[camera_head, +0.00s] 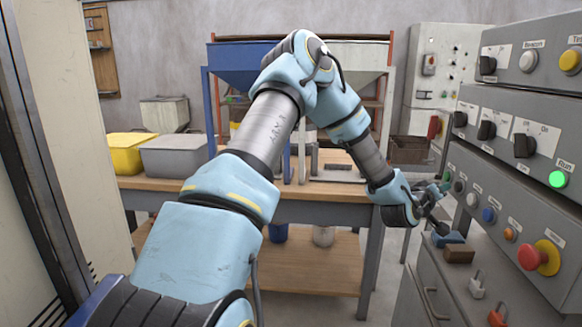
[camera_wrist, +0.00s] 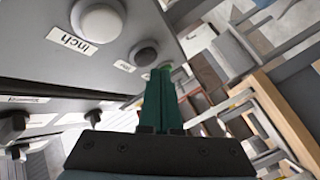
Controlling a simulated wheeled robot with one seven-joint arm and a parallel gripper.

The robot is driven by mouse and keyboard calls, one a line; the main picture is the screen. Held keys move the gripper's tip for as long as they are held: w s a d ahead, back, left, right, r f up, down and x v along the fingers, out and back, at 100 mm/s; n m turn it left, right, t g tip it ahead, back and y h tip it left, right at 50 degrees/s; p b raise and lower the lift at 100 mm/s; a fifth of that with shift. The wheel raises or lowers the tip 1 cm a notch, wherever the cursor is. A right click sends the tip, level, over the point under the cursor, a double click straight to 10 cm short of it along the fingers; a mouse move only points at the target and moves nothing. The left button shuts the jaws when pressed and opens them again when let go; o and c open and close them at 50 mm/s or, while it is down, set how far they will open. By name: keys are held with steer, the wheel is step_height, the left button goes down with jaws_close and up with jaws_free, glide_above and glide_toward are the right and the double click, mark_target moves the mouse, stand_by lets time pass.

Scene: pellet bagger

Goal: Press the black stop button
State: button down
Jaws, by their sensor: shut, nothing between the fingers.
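The black stop button appears to be the dark round button (camera_head: 458,186) in the lower row of the right-hand control panel, just left of a white button. In the wrist view a dark grey round button (camera_wrist: 146,54) sits beside the white button labelled Inch (camera_wrist: 100,22); its own label is too small to read. My gripper (camera_head: 443,188) is shut and empty, with its green fingers close to the left end of that row. In the wrist view the fingertips (camera_wrist: 160,72) lie just below and right of the dark button. I cannot tell whether they touch the panel.
Black selector knobs (camera_head: 486,130) and a lit green Run lamp (camera_head: 558,179) are above. A wooden workbench (camera_head: 330,193) stands behind my arm.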

steer(key=shift+d, duration=0.1)
stand_by(0.5)
steer(key=shift+d+b, duration=0.3)
steer(key=shift+d, duration=0.05)
steer(key=shift+s+d, duration=0.1)
steer(key=shift+d, duration=0.2)
stand_by(0.5)
steer(key=shift+a+b, duration=0.3)
steer(key=shift+a, duration=0.45)
steer(key=shift+a, duration=0.1)
steer(key=shift+w+a+b, duration=0.25)
steer(key=shift+a, duration=1.2)
steer(key=shift+w+a+b, duration=0.2)
steer(key=shift+a, duration=1.25)
